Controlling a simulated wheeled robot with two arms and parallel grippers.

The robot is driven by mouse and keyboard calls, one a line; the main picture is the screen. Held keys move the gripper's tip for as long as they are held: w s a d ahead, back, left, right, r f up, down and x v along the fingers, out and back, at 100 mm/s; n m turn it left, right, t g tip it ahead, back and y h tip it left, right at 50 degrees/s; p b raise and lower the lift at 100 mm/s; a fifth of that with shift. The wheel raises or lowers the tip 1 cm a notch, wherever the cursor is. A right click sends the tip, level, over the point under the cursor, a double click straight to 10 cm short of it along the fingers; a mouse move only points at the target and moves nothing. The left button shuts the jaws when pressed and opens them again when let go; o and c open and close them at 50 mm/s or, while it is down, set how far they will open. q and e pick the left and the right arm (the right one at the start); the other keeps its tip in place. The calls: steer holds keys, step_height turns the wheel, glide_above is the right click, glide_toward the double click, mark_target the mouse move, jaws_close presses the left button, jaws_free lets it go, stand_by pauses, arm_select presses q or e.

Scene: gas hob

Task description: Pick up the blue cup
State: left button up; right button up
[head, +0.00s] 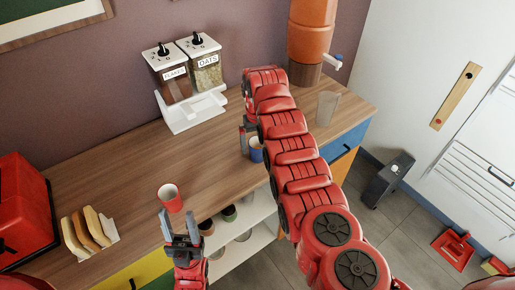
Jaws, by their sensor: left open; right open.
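The blue cup (255,154) stands upright on the wooden counter near its front edge, partly covered by my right arm. My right gripper (247,133) points down right by the cup, at its left and back side. It is open, though its far finger is hard to make out; I cannot tell whether it touches the cup. My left gripper (179,222) is open and empty, in front of a red cup (170,197) that stands on the counter edge.
Two cereal dispensers (188,108) stand at the back wall, an orange drink dispenser (311,35) and a clear glass (327,108) to the right. Bread slices in a rack (89,232) and a red appliance (24,207) are at left. A shelf with several cups (229,213) lies below.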

steer(key=shift+f, duration=1.55)
steer(key=shift+s, duration=0.1)
steer(key=c, duration=1.4)
steer(key=shift+r, duration=0.2)
